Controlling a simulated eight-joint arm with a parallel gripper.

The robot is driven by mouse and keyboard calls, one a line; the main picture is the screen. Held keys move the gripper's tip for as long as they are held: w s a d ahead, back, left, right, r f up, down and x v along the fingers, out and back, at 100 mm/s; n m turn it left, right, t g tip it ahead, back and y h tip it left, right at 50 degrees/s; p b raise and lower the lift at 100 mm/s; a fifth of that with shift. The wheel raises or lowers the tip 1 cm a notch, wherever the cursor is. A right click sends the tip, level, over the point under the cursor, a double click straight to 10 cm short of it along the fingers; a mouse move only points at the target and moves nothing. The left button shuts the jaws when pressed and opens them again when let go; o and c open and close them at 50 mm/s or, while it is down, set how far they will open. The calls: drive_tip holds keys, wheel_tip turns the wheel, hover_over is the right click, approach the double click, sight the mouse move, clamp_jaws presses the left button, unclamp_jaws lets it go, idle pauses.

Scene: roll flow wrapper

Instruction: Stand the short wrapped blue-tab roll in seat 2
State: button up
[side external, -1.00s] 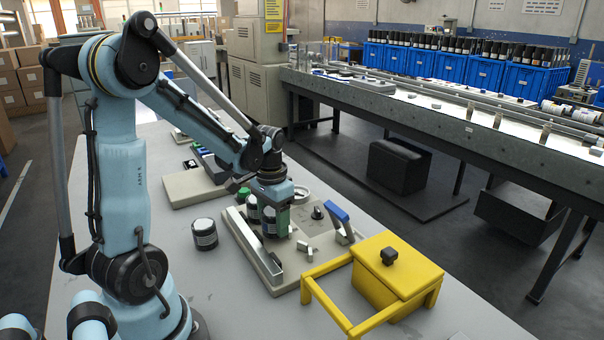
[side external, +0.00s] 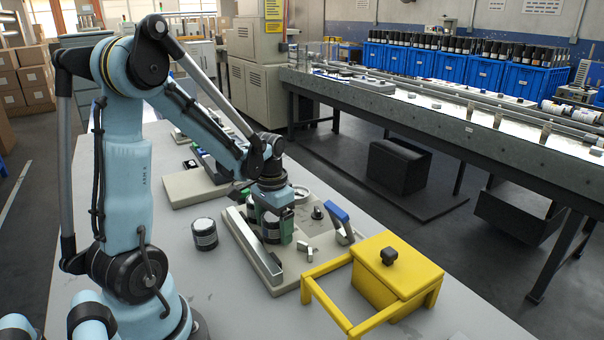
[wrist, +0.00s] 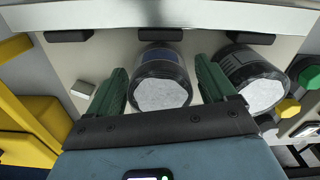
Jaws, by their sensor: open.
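A dark wrapped roll with a pale top (wrist: 162,94) stands between the two green fingers of my gripper (wrist: 160,88) in the wrist view. Its far side shows a bluish band; I cannot tell if that is a blue tab. My gripper is open, a finger on each side of the roll. In the side view my gripper (side external: 271,222) is down over the seat plate (side external: 240,246), with the roll (side external: 271,236) partly hidden between its fingers. A second dark roll (wrist: 252,82) stands to the right in the wrist view. Seat numbers are not readable.
Another dark roll (side external: 204,234) stands alone on the table left of the plate. A yellow box and frame (side external: 398,268) stand at the right. A blue-handled lever (side external: 338,214) and a dark knob (side external: 317,213) sit on the plate's right side.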

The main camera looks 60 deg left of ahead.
wheel_tip(320, 180, up, 12)
drive_tip(key=d+f+m+t, duration=0.1)
drive_tip(key=d+t, duration=0.6)
drive_tip(key=d, duration=0.9)
drive_tip(key=shift+d+f+m, duration=0.15)
drive_tip(key=shift+d+m, duration=0.05)
drive_tip(key=shift+m, duration=0.4)
drive_tip(key=shift+s, duration=0.15)
